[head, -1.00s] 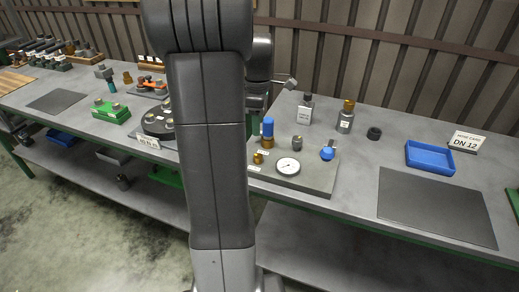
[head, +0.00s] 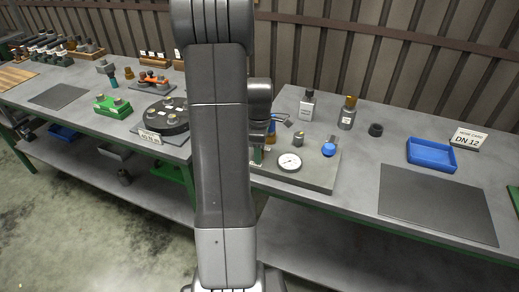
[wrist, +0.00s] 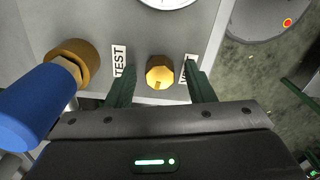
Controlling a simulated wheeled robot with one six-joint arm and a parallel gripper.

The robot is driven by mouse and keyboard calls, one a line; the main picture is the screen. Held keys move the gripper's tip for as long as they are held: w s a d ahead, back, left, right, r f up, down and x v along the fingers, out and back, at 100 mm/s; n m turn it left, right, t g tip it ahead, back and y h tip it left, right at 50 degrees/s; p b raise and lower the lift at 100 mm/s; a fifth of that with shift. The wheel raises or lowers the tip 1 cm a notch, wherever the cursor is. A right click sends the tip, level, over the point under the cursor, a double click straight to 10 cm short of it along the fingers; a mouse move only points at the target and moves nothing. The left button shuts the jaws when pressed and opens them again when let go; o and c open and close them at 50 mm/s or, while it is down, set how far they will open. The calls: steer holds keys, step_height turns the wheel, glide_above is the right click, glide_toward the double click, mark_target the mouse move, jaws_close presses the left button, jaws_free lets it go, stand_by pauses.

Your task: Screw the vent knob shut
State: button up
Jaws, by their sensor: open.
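The vent knob (wrist: 160,72) is a small faceted brass knob on the grey panel, seen from above in the wrist view. My gripper (wrist: 159,78) is open, with one dark green finger on each side of the knob. Gaps show between the knob and both fingers, so it is not gripped. The label (wrist: 190,68) right of the knob is partly covered by the right finger. A "TEST" label (wrist: 119,62) lies to the left. In the head view, my arm and gripper hide the knob.
A blue-capped brass fitting (wrist: 72,65) stands close left of my gripper. A round gauge (head: 289,162) and a blue knob (head: 328,149) sit on the same panel (head: 312,179). Bottles (head: 307,105) stand behind it. A blue tray (head: 431,156) is farther right.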

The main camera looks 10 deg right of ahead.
steer(key=shift+c, duration=0.2)
steer(key=c, duration=1)
steer(key=shift+o, duration=0.2)
steer(key=m, duration=1.1)
steer(key=shift+b, duration=0.4)
steer(key=m, duration=0.5)
steer(key=shift+m, duration=0.4)
steer(key=m, duration=0.4)
steer(key=shift+m, duration=0.4)
